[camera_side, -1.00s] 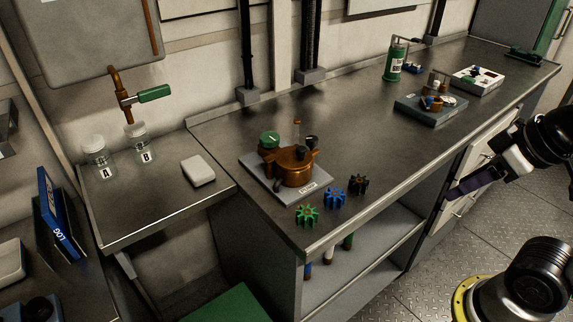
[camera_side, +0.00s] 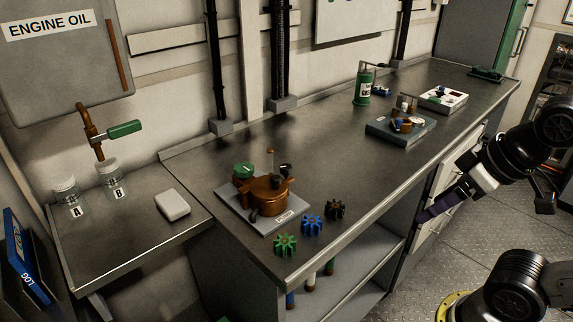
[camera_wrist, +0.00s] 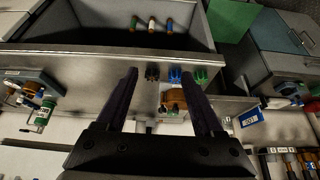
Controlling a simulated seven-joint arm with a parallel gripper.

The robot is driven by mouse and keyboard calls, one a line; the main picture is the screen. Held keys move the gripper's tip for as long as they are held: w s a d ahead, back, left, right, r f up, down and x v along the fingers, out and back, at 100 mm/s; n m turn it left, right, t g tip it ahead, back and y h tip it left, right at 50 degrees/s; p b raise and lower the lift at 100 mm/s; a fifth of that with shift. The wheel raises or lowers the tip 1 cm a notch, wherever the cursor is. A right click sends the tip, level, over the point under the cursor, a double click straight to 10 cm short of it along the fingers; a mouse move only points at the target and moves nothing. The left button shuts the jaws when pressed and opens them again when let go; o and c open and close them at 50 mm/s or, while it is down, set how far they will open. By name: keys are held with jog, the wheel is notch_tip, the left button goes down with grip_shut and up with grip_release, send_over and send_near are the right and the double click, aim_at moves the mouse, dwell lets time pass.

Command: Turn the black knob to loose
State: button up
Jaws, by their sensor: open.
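A copper-coloured housing (camera_side: 268,194) stands on a light grey base plate (camera_side: 272,226) near the front of the bench. A small black knob (camera_side: 286,168) sits at its upper right, and another dark part (camera_side: 254,214) is low on its front. A green round knob (camera_side: 244,170) is at its upper left. My gripper (camera_side: 425,214) is open and empty, well to the right of the housing and apart from it. In the wrist view, the housing (camera_wrist: 173,99) shows between the spread fingers of my gripper (camera_wrist: 160,74), some way off. The black knob's setting is too small to read.
Green (camera_side: 285,244), blue (camera_side: 312,224) and dark (camera_side: 335,209) gears lie along the front edge, right of the base plate. The bench middle is clear.

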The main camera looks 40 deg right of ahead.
jog(key=w+a+r+m+g+y, duration=0.15)
jog(key=w+r+m, duration=0.25)
jog(key=r+m, duration=0.55)
jog(key=w+a+r+m+g+y, duration=0.1)
jog(key=w+a+r+m+g, duration=0.1)
jog(key=w+r, duration=0.9)
jog(key=m+g+y, duration=0.1)
jog(key=m+g, duration=0.1)
jog(key=m, duration=0.1)
send_over(286, 166)
jog(key=s+d, duration=0.2)
jog(key=s, duration=0.4)
notch_tip(286, 166, down, 4)
jog(key=w+d+f+g, duration=0.1)
jog(key=w+d+f, duration=0.3)
jog(key=w+f, duration=0.55)
jog(key=shift+y, duration=0.45)
jog(key=x, duration=0.5)
jog(key=s+x, duration=0.1)
jog(key=x, duration=0.4)
jog(key=s+x, duration=0.1)
jog(key=x, duration=0.4)
jog(key=shift+s+d+f, duration=0.1)
jog(key=shift+s+f, duration=0.05)
jog(key=shift+f, duration=0.2)
